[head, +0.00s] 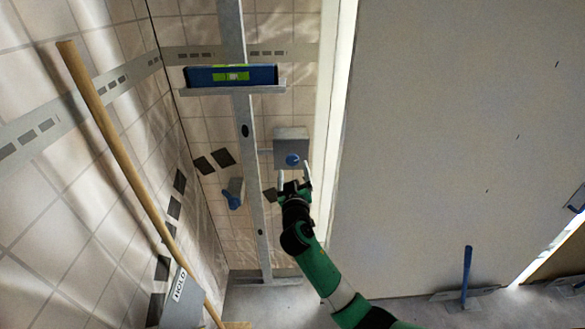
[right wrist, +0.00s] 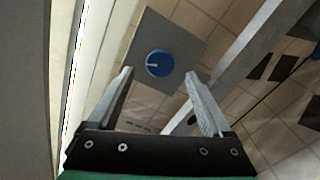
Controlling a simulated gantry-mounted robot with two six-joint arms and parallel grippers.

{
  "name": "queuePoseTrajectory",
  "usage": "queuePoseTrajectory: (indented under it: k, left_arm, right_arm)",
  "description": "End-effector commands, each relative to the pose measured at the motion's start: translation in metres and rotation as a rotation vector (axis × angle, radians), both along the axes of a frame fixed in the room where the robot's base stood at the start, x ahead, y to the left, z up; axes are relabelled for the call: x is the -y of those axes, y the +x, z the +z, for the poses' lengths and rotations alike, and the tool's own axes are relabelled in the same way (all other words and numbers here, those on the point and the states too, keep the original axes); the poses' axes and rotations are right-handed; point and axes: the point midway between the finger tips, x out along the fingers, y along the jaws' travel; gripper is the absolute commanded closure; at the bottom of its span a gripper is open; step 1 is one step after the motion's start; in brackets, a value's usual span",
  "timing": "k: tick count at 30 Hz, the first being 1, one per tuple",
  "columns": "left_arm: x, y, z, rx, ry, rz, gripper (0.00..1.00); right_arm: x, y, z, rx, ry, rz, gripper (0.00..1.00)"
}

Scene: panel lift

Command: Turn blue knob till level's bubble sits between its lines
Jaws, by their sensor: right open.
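The blue knob (head: 292,160) sits on the face of a grey box (head: 291,139) beside the metal upright. In the right wrist view the round knob (right wrist: 159,63) has a white mark pointing left. My right gripper (head: 295,172) is open and empty, its fingers (right wrist: 160,75) apart on either side below the knob, not visibly touching it. The blue level (head: 205,76) lies on a ledge (head: 232,90) high on the upright. Its green vial (head: 232,75) shows, but the bubble is too small to place between the lines. My left gripper is in neither view.
A second blue handle (head: 233,200) sits lower left on the upright (head: 246,130). A wooden pole (head: 125,150) leans at the left by a grey plate marked HOLD (head: 180,290). A large plain panel (head: 450,130) fills the right. A blue-handled tool (head: 467,272) stands on the floor.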

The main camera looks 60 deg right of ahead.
Motion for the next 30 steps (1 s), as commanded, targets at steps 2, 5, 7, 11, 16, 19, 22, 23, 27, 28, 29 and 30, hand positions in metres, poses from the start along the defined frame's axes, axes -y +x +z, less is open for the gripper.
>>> queuePoseTrajectory:
  k: [2,5,7,11,16,19,22,23,27,28,29,30]
  left_arm:
    - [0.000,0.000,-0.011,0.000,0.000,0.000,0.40]
    - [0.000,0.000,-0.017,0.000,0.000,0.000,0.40]
    - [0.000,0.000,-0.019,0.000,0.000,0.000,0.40]
    - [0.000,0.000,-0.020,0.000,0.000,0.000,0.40]
    - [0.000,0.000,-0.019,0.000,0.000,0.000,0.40]
    - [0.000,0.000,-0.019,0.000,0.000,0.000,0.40]
    - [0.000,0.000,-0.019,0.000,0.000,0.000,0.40]
    - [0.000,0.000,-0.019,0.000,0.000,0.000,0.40]
    - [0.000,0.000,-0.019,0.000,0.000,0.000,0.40]
    - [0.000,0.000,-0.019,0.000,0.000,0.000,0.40]
    - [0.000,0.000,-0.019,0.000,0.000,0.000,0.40]
    - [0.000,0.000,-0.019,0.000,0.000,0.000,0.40]
  right_arm:
    - [0.016,0.008,-0.003,0.001,0.001,-0.002,0.16]
    - [0.029,0.017,-0.003,0.001,0.001,-0.001,0.16]
    - [0.036,0.021,-0.002,0.001,0.000,0.000,0.16]
    - [0.041,0.024,-0.001,0.001,0.001,0.000,0.16]
    - [0.041,0.024,0.000,0.001,0.001,0.001,0.16]
    - [0.041,0.024,0.000,0.000,0.000,0.001,0.27]
    - [0.041,0.024,0.000,0.000,0.000,0.001,0.45]
    - [0.041,0.024,0.000,0.000,0.000,0.001,0.50]
    - [0.041,0.024,0.000,0.000,0.000,0.001,0.76]
    - [0.041,0.024,0.000,0.000,0.000,0.001,0.81]
    - [0.041,0.024,0.000,0.000,0.000,0.001,0.86]
    - [0.041,0.024,0.000,0.000,0.000,0.001,0.94]
